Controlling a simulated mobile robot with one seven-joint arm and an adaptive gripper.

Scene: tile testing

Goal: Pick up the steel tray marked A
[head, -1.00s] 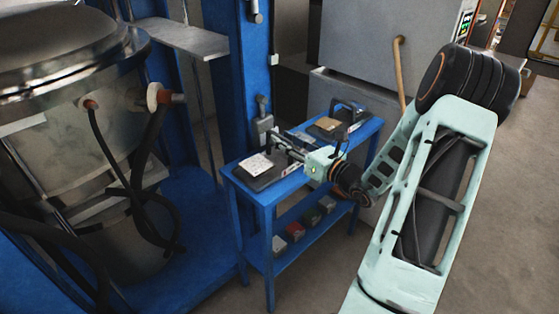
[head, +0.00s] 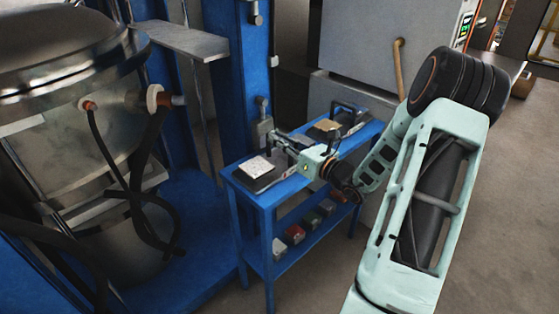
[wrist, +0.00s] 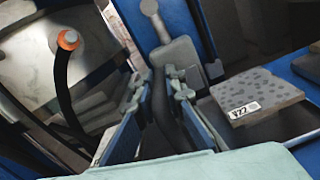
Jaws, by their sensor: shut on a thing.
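A dark tray (head: 268,182) with a pale speckled tile (head: 259,166) on it is at the left end of a blue bench. The tray (wrist: 278,122) and its tile (wrist: 256,95) also show at the right of the wrist view. I cannot read a letter A on the tray. My gripper (head: 282,138) is at the tray's back edge. In the wrist view my gripper (wrist: 160,100) has its fingers on either side of a dark curved bar, which looks like the tray's handle. The grip point is small and partly hidden. I cannot tell whether the tray is clear of the bench.
A second dark tray (head: 316,132) with a brownish tile (head: 327,125) and an arched handle stands to the right on the blue bench (head: 264,200). Small blocks lie on its lower shelf (head: 285,258). A blue column (head: 236,80) rises close behind; a metal tank (head: 60,120) is left.

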